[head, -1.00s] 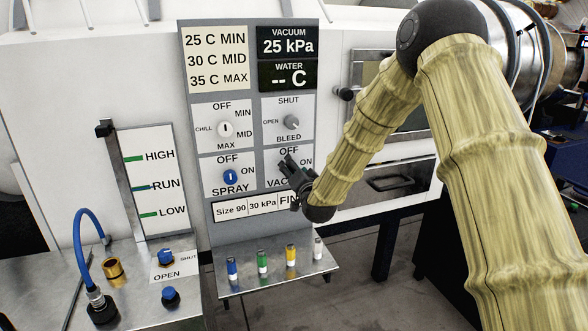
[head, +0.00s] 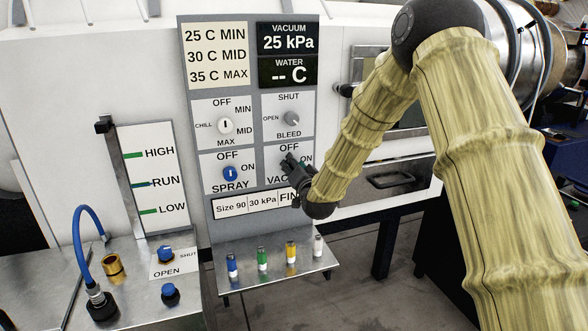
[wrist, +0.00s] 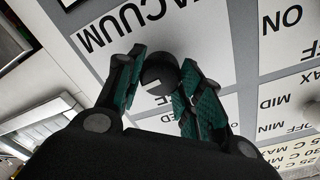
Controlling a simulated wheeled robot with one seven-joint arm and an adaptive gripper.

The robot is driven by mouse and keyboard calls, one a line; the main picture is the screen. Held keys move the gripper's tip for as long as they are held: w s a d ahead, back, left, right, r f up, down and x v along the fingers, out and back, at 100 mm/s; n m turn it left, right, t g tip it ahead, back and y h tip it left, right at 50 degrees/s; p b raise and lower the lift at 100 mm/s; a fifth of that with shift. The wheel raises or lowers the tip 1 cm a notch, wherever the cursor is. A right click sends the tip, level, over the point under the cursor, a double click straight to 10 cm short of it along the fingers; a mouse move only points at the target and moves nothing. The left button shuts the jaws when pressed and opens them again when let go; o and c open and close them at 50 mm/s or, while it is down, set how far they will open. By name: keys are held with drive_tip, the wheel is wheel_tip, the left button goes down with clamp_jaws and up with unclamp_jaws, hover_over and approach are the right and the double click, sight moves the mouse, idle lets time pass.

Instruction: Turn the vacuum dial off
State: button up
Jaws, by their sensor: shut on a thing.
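The vacuum dial (wrist: 161,74) is a dark round knob on its white plate, with a pale mark on its lower side in the wrist view. The upside-down VACUUM label (wrist: 125,27) lies beside it. My gripper (wrist: 161,80) is shut on the dial, one green-padded finger on each side. In the head view my gripper (head: 290,164) covers the dial and part of its label; OFF shows above and ON to the right. I cannot tell which setting the dial points to. The vacuum display (head: 287,40) reads 25 kPa.
The bleed knob (head: 291,118) is just above my gripper, and the blue spray dial (head: 230,173) is to its left. The chill dial (head: 225,125) is at upper left. A shelf (head: 275,272) with several coloured-capped vials juts out below.

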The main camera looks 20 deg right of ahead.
drive_tip(key=shift+a+f+n+y+b, duration=0.15)
drive_tip(key=shift+n+b, duration=2.65)
drive_tip(key=shift+n, duration=1.5)
drive_tip(key=shift+n+y+b, duration=0.15)
drive_tip(key=shift+n+b, duration=2.6)
drive_tip(key=shift+n, duration=1.55)
drive_tip(key=o, duration=1)
drive_tip(key=shift+s, duration=0.15)
drive_tip(key=s, duration=1.1)
drive_tip(key=shift+s+d+f, duration=0.2)
drive_tip(key=shift+s+d, duration=0.05)
drive_tip(key=shift+s, duration=0.15)
